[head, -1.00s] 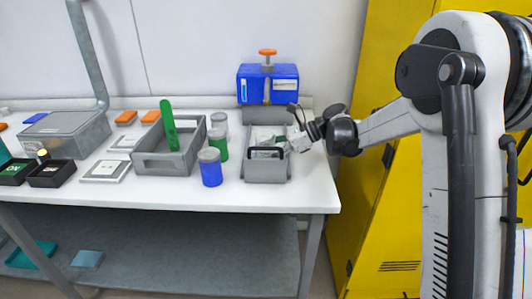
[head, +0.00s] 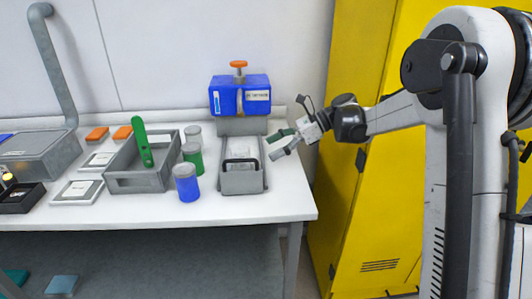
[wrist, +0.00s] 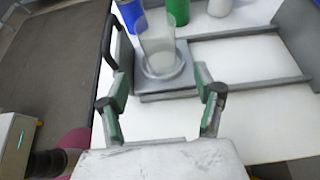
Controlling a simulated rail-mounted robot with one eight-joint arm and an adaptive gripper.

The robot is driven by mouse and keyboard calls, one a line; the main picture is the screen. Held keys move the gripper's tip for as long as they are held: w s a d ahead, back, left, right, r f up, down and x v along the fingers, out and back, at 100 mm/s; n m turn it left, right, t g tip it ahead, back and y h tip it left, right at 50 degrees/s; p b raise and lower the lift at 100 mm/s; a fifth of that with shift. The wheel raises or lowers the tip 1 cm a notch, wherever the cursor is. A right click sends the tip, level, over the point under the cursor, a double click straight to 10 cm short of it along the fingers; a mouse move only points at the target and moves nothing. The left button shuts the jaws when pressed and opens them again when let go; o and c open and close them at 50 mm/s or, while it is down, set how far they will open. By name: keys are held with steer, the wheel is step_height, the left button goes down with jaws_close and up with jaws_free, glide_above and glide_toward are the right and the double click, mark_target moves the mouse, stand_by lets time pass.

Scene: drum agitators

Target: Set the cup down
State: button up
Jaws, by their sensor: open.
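A clear, frosted cup (wrist: 158,45) stands upright on a round seat in the grey tray-like base of the agitator in the wrist view. In the head view it is a small pale shape (head: 240,153) inside that grey base (head: 242,186), partly hidden by the dark handle. My gripper (wrist: 162,84) is open, with its green-padded fingers apart and nothing between them. The cup is beyond the fingertips, clear of them. In the head view my gripper (head: 279,144) is just right of the base, above the table.
A blue block with an orange knob (head: 240,95) stands behind the base. Left of it are a blue jar (head: 186,184), a green jar (head: 192,158) and a grey bin (head: 140,180) with a green tool (head: 143,143). Table (head: 285,198) right of the base is clear.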

steer(key=shift+d+r, duration=0.1)
steer(key=shift+d, duration=0.1)
steer(key=s+d+r+n+t+h, duration=0.2)
steer(key=s+n+h, duration=0.3)
steer(key=s, duration=0.7)
steer(key=s+d+r+n+t+h, duration=0.2)
steer(key=s+d+n+t+h, duration=0.3)
steer(key=s, duration=0.8)
steer(key=s+d+f+n+h, duration=0.2)
steer(key=s+d+f+n, duration=0.1)
steer(key=s+n, duration=0.5)
steer(key=shift+s+f, duration=0.55)
steer(key=shift+s, duration=0.35)
